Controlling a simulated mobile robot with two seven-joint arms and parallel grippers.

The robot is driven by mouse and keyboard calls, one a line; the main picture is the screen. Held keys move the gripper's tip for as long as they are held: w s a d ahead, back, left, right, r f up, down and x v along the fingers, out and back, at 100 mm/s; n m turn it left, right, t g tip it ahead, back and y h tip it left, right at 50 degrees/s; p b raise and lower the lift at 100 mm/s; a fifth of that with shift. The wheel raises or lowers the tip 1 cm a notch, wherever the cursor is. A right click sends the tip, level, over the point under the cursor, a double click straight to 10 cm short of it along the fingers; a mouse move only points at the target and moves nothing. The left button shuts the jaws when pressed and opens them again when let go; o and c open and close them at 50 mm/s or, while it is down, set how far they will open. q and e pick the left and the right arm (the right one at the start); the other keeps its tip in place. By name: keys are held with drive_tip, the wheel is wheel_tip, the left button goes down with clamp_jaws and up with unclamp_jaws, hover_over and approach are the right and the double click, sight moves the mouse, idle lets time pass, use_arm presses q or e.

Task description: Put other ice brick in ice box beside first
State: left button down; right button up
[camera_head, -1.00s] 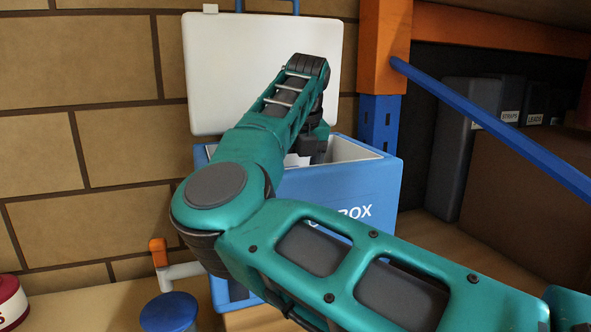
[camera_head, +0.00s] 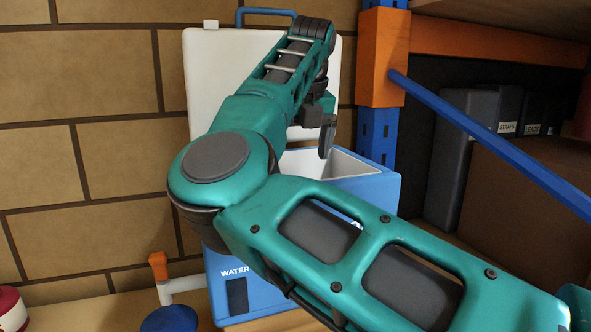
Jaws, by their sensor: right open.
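The blue ice box (camera_head: 372,195) stands against the brick wall with its white lid (camera_head: 215,85) raised behind it. Its white inner wall shows at the right of the opening. My right arm crosses in front and hides most of the box front and the left of the opening. My right gripper (camera_head: 324,148) is open above the opening, with one dark finger pointing down. I see nothing between its fingers. No ice brick can be made out; the inside of the box is largely hidden. My left gripper is not in view.
An orange and blue rack post (camera_head: 382,60) stands right of the box, with a blue diagonal brace (camera_head: 490,130) running down to the right. Dark labelled cases (camera_head: 470,140) sit on the rack behind. A blue round lid (camera_head: 170,319) and an orange-tipped white pipe (camera_head: 160,270) are at lower left.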

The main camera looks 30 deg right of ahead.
drive_tip(key=v, duration=0.5)
idle(0.4)
